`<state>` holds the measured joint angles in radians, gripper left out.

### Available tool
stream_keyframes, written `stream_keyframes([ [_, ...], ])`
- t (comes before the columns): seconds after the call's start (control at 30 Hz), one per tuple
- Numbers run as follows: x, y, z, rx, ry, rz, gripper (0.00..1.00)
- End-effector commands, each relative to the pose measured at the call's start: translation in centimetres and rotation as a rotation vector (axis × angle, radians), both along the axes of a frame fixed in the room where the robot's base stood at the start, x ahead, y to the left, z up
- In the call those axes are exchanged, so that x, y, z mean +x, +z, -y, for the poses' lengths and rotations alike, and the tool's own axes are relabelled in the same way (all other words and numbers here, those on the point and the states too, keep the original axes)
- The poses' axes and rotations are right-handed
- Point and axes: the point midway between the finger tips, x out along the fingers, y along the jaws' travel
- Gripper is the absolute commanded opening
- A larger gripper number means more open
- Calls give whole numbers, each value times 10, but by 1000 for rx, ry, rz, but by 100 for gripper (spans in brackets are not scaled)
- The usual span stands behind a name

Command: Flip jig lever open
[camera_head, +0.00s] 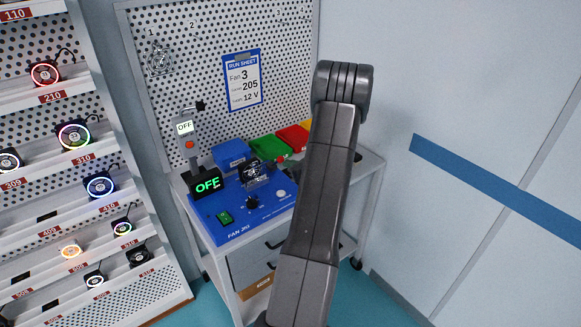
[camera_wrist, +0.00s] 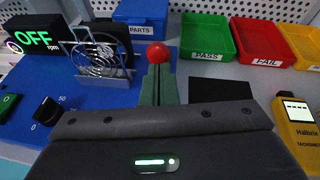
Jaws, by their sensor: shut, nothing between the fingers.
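The test jig is a blue base (camera_head: 240,213) marked FAN JIG on the bench; its left part shows in the wrist view (camera_wrist: 25,95). A fan (camera_head: 254,174) stands in its metal holder, also seen in the wrist view (camera_wrist: 102,58). The lever's red ball knob (camera_head: 280,160) is right of the fan; in the wrist view the knob (camera_wrist: 157,53) shows just beyond my fingertips. The lever's stem is hidden behind my fingers. My gripper (camera_wrist: 158,74) is shut and empty, pointing at the knob; contact cannot be told. In the head view my arm hides it.
A blue PARTS bin (camera_wrist: 140,14), green PASS bin (camera_wrist: 207,36), red FAIL bin (camera_wrist: 262,42) and a yellow bin (camera_wrist: 305,42) line the back. A yellow tachometer (camera_wrist: 297,122) lies at right. The jig's display (camera_head: 207,185) reads OFF. A fan shelf (camera_head: 70,180) stands left.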

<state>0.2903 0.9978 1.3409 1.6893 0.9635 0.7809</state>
Motion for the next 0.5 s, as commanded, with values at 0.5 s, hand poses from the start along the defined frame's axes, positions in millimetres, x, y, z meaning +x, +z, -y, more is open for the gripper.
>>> stream_keyframes([
  [0.5,21,28,-16,-1,3,5,0],
])
